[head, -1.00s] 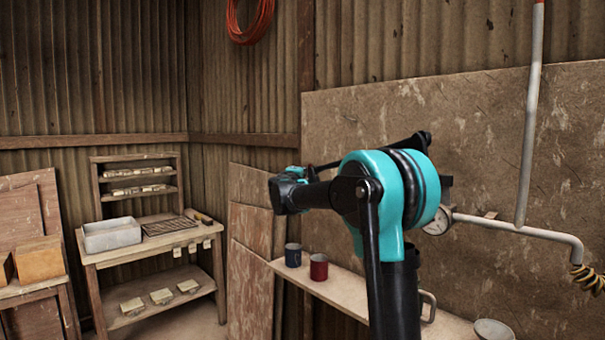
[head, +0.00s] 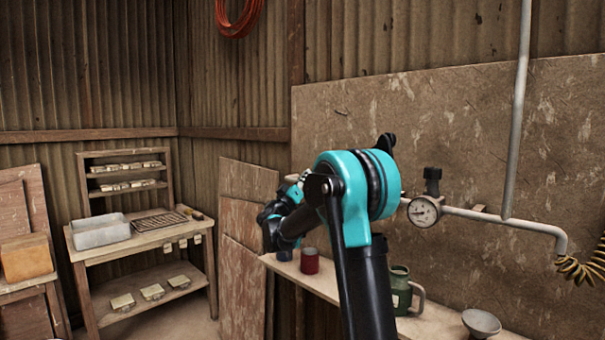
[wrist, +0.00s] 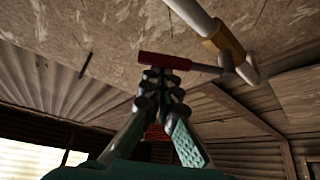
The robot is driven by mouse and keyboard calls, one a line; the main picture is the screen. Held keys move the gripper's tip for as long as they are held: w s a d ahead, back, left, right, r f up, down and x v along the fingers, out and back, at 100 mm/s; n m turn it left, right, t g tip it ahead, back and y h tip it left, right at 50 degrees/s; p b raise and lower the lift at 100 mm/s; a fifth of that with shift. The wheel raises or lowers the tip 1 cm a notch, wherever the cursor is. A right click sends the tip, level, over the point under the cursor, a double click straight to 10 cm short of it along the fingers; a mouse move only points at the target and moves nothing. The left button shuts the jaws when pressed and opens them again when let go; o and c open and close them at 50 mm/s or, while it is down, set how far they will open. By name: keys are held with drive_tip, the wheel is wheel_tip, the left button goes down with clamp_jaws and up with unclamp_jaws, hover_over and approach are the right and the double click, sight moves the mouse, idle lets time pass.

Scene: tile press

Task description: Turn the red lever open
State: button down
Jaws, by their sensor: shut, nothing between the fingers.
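The red lever (wrist: 165,61) shows in the wrist view as a flat red bar, lying nearly level across the picture. Its right end runs on as a grey stem toward a pale pipe (wrist: 190,14) with a brass-coloured fitting (wrist: 225,42). My gripper (wrist: 163,76) is shut and empty. Its fingertips show just below the lever in the picture; I cannot tell whether they touch it. In the head view my arm hides the gripper, and the lever cannot be seen.
In the head view, a pipe with a gauge (head: 423,211) runs along the wall board at right. A shelf below holds a red mug (head: 310,261), a green jug (head: 400,290) and a bowl (head: 481,322). A workbench (head: 140,240) stands at far left.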

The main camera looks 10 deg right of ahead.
drive_tip(key=f+m+g+h, duration=0.1)
drive_tip(key=m, duration=0.1)
drive_tip(key=f+m+g+h, duration=0.1)
drive_tip(key=m, duration=0.2)
drive_tip(key=s+d+f+m+g+h, duration=0.1)
drive_tip(key=m+h, duration=0.1)
drive_tip(key=shift+f+m, duration=0.3)
drive_tip(key=shift+m, duration=0.1)
drive_tip(key=shift+f, duration=0.1)
